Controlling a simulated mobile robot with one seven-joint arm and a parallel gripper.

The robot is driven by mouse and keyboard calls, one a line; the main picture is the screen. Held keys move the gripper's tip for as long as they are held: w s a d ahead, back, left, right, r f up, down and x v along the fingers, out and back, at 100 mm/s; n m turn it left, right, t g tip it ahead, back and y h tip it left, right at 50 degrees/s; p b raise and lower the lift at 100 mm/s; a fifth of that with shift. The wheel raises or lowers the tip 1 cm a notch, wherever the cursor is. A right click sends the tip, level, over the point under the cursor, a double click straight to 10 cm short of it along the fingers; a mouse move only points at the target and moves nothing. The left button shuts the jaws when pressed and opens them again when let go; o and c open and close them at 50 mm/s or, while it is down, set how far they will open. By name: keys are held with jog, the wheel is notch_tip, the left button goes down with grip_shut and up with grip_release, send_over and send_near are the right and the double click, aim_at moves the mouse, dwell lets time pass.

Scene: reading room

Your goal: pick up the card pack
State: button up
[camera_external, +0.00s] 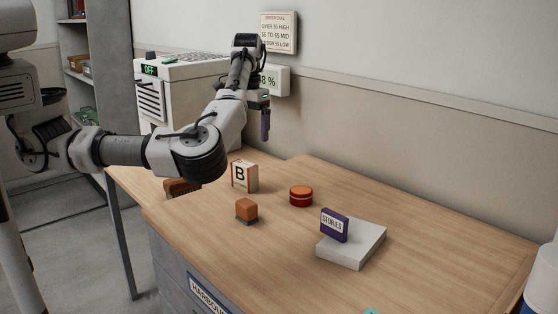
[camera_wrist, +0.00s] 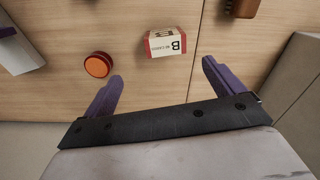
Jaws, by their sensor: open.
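A white box with red edges and a black letter B (camera_external: 244,176), which looks like the card pack, stands upright on the wooden desk. It also shows in the wrist view (camera_wrist: 165,43), top centre, its small print too small to read. My gripper (camera_external: 265,120) is raised above the desk near the wall, higher than the box. In the wrist view its purple fingers (camera_wrist: 162,70) are spread wide with nothing between them. The box lies beyond the fingertips, roughly in line with the gap, apart from both fingers.
A red round tin with an orange top (camera_external: 301,196) stands right of the box. An orange cube (camera_external: 246,210) on a dark base is in front. A purple STORIES box (camera_external: 334,225) stands on a pale slab (camera_external: 365,246). A brown object (camera_external: 180,187) lies to the left.

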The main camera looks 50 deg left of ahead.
aim_at(244, 163)
jog(key=shift+m, duration=0.5)
jog(key=f, duration=0.5)
jog(key=a+f, duration=0.1)
jog(key=f, duration=0.2)
jog(key=shift+w+a+f, duration=0.1)
jog(key=shift+w+f, duration=0.05)
jog(key=shift+s+f+p, duration=0.2)
jog(key=shift+f, duration=1.1)
jog(key=shift+s+f+p, duration=0.15)
jog(key=shift+s+f, duration=0.05)
jog(key=shift+f, duration=1.1)
jog(key=shift+c, duration=0.4)
jog(key=c, duration=0.9)
jog(key=shift+c, duration=0.4)
jog(key=shift+r, duration=0.15)
jog(key=shift+c, duration=0.2)
